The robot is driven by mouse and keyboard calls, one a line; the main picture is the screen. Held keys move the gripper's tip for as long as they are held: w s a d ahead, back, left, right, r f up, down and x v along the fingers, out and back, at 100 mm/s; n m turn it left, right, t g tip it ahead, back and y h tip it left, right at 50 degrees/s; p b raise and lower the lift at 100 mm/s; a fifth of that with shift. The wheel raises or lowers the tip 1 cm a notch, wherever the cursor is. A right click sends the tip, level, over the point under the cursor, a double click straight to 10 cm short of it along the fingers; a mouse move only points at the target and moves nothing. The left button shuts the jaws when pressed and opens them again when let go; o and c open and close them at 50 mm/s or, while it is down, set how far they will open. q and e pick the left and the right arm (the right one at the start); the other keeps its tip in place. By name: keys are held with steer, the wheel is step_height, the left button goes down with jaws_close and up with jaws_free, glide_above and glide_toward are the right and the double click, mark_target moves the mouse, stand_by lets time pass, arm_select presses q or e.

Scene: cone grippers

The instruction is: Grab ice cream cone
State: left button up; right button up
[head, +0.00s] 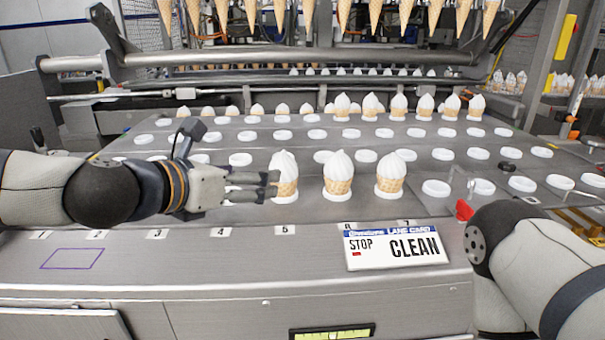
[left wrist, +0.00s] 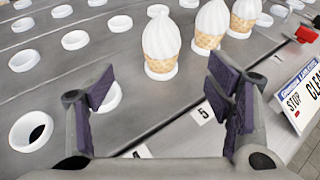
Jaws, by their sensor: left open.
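Three ice cream cones with white swirls stand upright in white ring holders in the front row. The left cone (head: 284,176) is closest to my left gripper (head: 272,186); the middle cone (head: 338,173) and right cone (head: 390,174) stand to its right. In the left wrist view, the nearest cone (left wrist: 161,46) is ahead of the open left gripper (left wrist: 165,95), apart from its fingers, with nothing between them. A second cone (left wrist: 210,28) and a third (left wrist: 244,18) stand behind it. My right arm shows at the right edge of the head view, but its gripper is not visible.
A STOP/CLEAN card (head: 395,247) stands at the table's front edge. Empty white rings (head: 436,188) fill much of the metal table (head: 250,250). A back row of cones (head: 398,106) stands farther off, with cones hanging above. A red clip (head: 464,210) sits near my right arm.

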mark_target(283, 173)
arm_select(q)
steer(key=x, duration=0.5)
steer(key=b+x, duration=0.1)
steer(key=x, duration=0.5)
steer(key=shift+s+d+f, duration=0.1)
steer(key=shift+f, duration=0.15)
steer(key=shift+w+d, duration=0.2)
steer(key=shift+w, duration=0.15)
arm_select(e)
steer(key=shift+s+d+f+g, duration=0.15)
steer(key=shift+s+f+g, duration=0.25)
steer(key=shift+s+f, duration=0.65)
arm_select(q)
steer(key=shift+r, duration=0.1)
steer(key=c, duration=1)
arm_select(e)
steer(key=shift+s+r, duration=0.1)
